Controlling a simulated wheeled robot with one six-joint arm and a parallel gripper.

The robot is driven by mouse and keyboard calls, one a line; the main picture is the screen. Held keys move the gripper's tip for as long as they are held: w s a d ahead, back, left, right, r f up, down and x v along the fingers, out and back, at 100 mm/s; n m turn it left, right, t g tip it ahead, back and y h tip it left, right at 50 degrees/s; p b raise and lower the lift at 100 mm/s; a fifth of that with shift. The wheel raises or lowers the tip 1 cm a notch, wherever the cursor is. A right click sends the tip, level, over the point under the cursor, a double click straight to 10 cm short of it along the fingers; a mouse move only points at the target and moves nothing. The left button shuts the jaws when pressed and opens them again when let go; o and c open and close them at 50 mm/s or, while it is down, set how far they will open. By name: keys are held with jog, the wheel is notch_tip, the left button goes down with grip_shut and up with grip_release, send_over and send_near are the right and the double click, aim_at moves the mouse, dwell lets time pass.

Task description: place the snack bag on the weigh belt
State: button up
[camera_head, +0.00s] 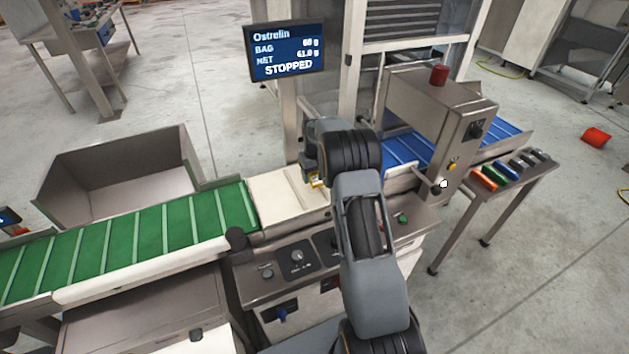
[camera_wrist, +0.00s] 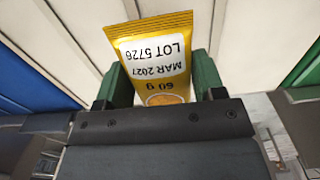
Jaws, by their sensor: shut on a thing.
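In the head view a small yellow part of the bag (camera_head: 317,180) shows beside my wrist; my arm hides the rest. The weigh belt (camera_head: 280,198) is the cream section between the green and blue belts. The bag is over or on this section; I cannot tell whether it touches.
A green cleated belt (camera_head: 150,235) lies left and a blue belt (camera_head: 405,150) right, under a steel arch (camera_head: 430,110) with a red lamp. A screen (camera_head: 287,50) reads STOPPED, NET 61.0 g. A steel bin (camera_head: 120,175) stands behind the green belt. A control panel (camera_head: 290,262) is in front.

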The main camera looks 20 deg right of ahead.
jog(key=shift+w+f, duration=0.55)
jog(key=shift+f, duration=0.25)
jog(key=shift+f+p, duration=0.3)
jog(key=shift+f, duration=1.05)
jog(key=shift+f, duration=0.15)
jog(key=o, duration=0.9)
